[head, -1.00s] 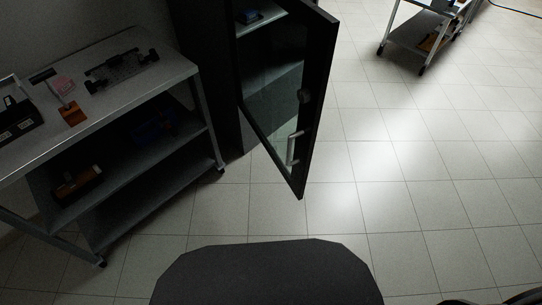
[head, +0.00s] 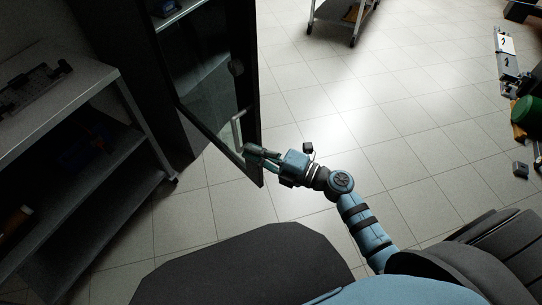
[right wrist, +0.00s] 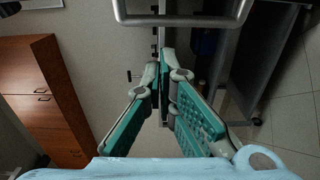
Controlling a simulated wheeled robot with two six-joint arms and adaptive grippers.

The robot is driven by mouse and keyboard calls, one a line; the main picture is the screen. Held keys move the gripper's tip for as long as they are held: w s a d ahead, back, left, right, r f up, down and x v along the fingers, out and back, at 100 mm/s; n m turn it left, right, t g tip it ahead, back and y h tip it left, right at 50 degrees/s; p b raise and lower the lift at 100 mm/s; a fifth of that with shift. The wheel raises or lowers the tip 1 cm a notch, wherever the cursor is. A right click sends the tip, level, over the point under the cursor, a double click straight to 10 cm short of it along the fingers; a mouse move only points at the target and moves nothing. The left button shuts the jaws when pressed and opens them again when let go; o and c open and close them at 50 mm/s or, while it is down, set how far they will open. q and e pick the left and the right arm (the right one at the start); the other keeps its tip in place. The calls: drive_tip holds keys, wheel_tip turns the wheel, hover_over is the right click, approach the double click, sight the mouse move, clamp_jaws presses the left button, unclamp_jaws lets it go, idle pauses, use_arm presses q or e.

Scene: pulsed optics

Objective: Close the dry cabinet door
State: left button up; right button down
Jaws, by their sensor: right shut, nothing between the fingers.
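The dry cabinet door (head: 257,80) has a dark frame and a glass pane, and it stands open, swung out from the dark cabinet (head: 100,30). My right gripper (head: 250,150) is shut and empty, beside the lower end of the handle in the head view. In the right wrist view the closed fingertips (right wrist: 165,58) point toward the metal handle (right wrist: 180,20), with a visible gap between them. My left gripper is not in view.
A grey shelf cart (head: 110,88) stands left of the cabinet. A small cart (head: 343,18) is at the top. Clear tiled floor (head: 350,110) lies right of the door. A green object (head: 526,109) and other items are at the right edge. Wooden drawers (right wrist: 45,95) show in the right wrist view.

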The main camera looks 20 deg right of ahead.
sight(256, 139)
drive_tip(key=shift+w+d+b, duration=0.25)
drive_tip(key=shift+w+d, duration=0.05)
drive_tip(key=shift+w, duration=0.3)
drive_tip(key=shift+w+d+b, duration=0.25)
drive_tip(key=shift+w+b, duration=0.05)
drive_tip(key=shift+w, duration=0.35)
drive_tip(key=shift+w+d+b, duration=0.25)
drive_tip(key=shift+w+d, duration=0.05)
drive_tip(key=shift+w, duration=0.3)
